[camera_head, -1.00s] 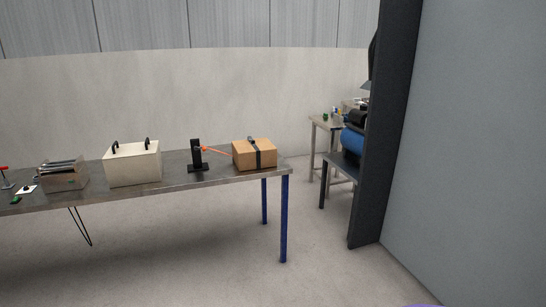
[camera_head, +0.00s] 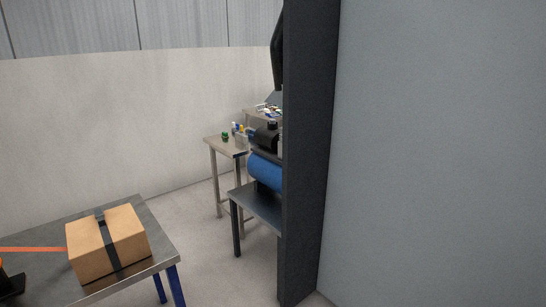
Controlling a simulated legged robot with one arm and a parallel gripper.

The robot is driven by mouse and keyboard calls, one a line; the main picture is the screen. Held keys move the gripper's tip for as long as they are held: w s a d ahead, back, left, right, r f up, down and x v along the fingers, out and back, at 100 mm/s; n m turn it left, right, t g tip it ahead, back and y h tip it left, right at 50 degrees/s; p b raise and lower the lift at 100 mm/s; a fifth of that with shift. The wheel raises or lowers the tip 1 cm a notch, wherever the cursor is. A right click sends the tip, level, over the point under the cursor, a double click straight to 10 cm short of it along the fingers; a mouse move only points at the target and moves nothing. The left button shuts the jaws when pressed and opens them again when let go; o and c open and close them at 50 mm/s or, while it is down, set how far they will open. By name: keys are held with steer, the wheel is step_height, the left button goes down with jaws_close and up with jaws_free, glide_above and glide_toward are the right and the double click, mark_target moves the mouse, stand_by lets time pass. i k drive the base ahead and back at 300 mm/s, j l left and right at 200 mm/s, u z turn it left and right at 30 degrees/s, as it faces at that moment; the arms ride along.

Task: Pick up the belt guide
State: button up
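I cannot make out a belt guide in this view. A metal table (camera_head: 227,144) at the back bears several small items, among them a green one (camera_head: 225,136), too small to tell apart. In front of it a lower dark table (camera_head: 258,207) bears a blue cylinder (camera_head: 264,170) with a black part (camera_head: 266,133) above it, partly hidden by a dark upright panel. My gripper is not in view.
A dark panel edge (camera_head: 311,150) and a large grey wall (camera_head: 440,150) block the right side. At the lower left, a cardboard box (camera_head: 128,232) with a black strap sits on a workbench (camera_head: 163,258). Bare floor (camera_head: 195,240) lies between the workbench and the dark table.

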mark_target(241, 138)
steer(key=i+u, duration=0.2)
steer(key=i, duration=0.35)
steer(key=i+u, duration=0.2)
steer(key=i, duration=0.35)
steer(key=i+l+u, duration=0.25)
steer(key=i, duration=0.3)
steer(key=i+l+u, duration=0.2)
steer(key=i, duration=0.35)
steer(key=i+j, duration=0.15)
steer(key=i, duration=0.45)
steer(key=i+j, duration=0.1)
steer(key=i, duration=0.5)
steer(key=i+j, duration=0.15)
steer(key=i, duration=0.45)
steer(key=i+l+z, duration=0.15)
steer(key=i, duration=0.8)
